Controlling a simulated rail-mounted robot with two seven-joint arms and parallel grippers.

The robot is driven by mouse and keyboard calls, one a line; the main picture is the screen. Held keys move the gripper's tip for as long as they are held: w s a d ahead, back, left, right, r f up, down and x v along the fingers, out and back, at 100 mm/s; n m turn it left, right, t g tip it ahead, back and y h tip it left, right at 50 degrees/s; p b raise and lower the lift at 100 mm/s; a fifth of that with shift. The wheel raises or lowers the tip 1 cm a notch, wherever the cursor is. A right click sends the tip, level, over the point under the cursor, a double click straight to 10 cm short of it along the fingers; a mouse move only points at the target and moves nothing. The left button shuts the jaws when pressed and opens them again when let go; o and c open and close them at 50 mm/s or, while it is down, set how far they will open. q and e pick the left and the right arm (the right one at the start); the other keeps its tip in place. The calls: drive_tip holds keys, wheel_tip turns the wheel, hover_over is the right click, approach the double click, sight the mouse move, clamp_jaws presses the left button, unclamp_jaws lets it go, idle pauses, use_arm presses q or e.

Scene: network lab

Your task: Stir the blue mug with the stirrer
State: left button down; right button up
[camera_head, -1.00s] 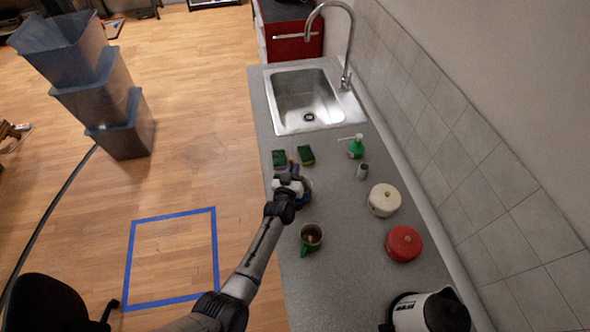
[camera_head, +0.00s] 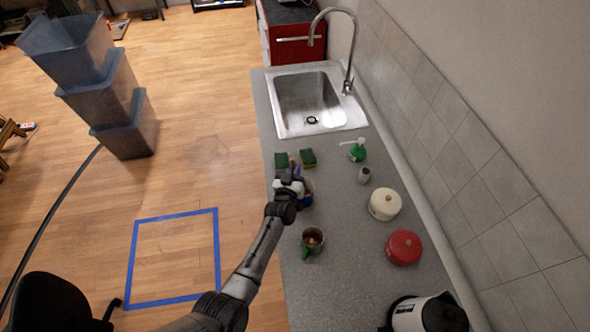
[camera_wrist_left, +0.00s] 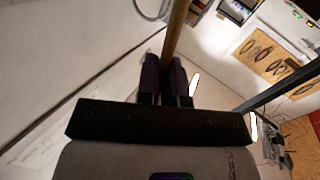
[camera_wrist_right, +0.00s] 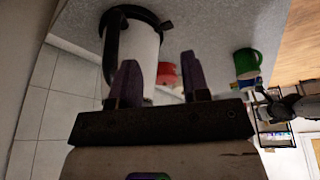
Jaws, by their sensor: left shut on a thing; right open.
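My left gripper (camera_head: 293,172) is over the counter's left side in the head view. In the left wrist view it is shut on a thin wooden stick, the stirrer (camera_wrist_left: 177,30), between its purple fingers. The blue mug (camera_head: 308,193) is mostly hidden behind my left gripper and wrist; only a blue edge shows. Whether the stirrer is inside the mug cannot be told. My right gripper (camera_wrist_right: 157,85) is open and empty in the right wrist view, with a white kettle (camera_wrist_right: 142,50) behind its fingers.
A green mug (camera_head: 312,239) stands nearer on the counter (camera_head: 345,255). A white pot (camera_head: 385,204), a red pot (camera_head: 404,247), a grey cylinder (camera_head: 364,175) and a green soap bottle (camera_head: 357,151) stand to the right. Two sponges (camera_head: 308,157) lie before the sink (camera_head: 309,104).

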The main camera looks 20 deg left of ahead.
sight(295, 164)
use_arm(q)
drive_tip(key=shift+r, duration=0.15)
wheel_tip(295, 164, up, 5)
drive_tip(key=p, duration=0.4)
drive_tip(key=shift+p, duration=0.4)
